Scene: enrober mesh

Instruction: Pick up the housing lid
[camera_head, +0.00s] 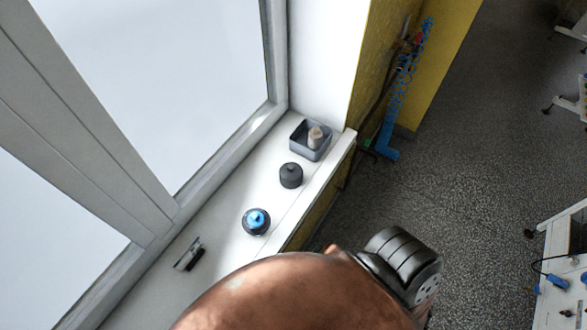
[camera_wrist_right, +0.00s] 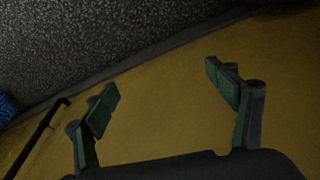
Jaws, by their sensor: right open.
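A dark round piece with a small knob on top (camera_head: 290,175) stands on the white window sill. A dark round piece with a blue top (camera_head: 256,221) stands nearer to me on the sill. I cannot tell for sure which of them is the housing lid. My right gripper (camera_wrist_right: 163,96) is open and empty in the right wrist view, with a yellow wall surface and the dark floor behind its green-padded fingers. No sill object shows there. My right gripper is not seen in the head view, and my left gripper is in neither view.
A grey square tray (camera_head: 299,147) holding a beige piece (camera_head: 316,137) sits at the sill's far end. A small metal-and-black item (camera_head: 189,254) lies near the window frame. The sill (camera_head: 223,236) is clear between objects. Blue coiled hose (camera_head: 405,85) hangs by the yellow wall.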

